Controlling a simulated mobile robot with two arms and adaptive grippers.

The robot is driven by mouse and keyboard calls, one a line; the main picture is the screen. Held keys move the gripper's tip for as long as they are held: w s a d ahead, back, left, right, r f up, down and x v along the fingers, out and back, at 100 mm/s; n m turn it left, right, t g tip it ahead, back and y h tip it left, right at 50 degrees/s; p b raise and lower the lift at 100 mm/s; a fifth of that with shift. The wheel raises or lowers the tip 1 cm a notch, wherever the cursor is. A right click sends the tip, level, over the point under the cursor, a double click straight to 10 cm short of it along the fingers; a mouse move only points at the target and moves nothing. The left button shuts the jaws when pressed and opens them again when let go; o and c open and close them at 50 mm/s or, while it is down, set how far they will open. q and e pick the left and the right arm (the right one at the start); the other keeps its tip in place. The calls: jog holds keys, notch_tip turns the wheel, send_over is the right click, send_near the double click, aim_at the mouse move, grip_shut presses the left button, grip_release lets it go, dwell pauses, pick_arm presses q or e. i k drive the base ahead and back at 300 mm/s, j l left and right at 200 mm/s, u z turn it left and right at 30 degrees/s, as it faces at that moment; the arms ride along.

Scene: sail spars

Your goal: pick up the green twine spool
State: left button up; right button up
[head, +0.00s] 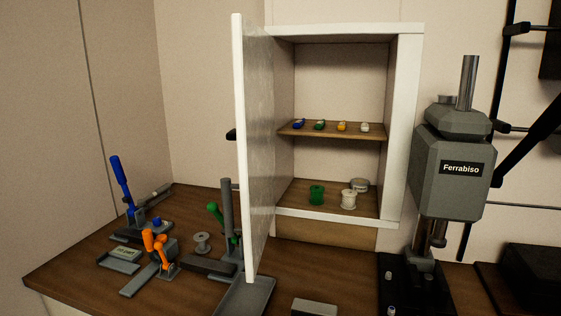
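The green twine spool (317,195) stands upright on the floor of the open white wall cabinet (407,120), left of centre in the lower compartment. A pale spool (349,200) stands just to its right, with a small gap between them. Neither of my grippers is in view, so nothing is seen touching the green spool.
The cabinet door (250,150) stands open on the left. A greyish round item (360,184) sits behind the pale spool. Several small coloured items lie on the shelf (335,133) above. Levered tools crowd the bench (195,290); a grey Ferrabiso machine (450,180) stands right.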

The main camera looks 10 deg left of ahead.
aim_at(317, 191)
jog(key=j, duration=0.7)
jog(key=k+j+z, duration=0.15)
jog(key=j, duration=0.5)
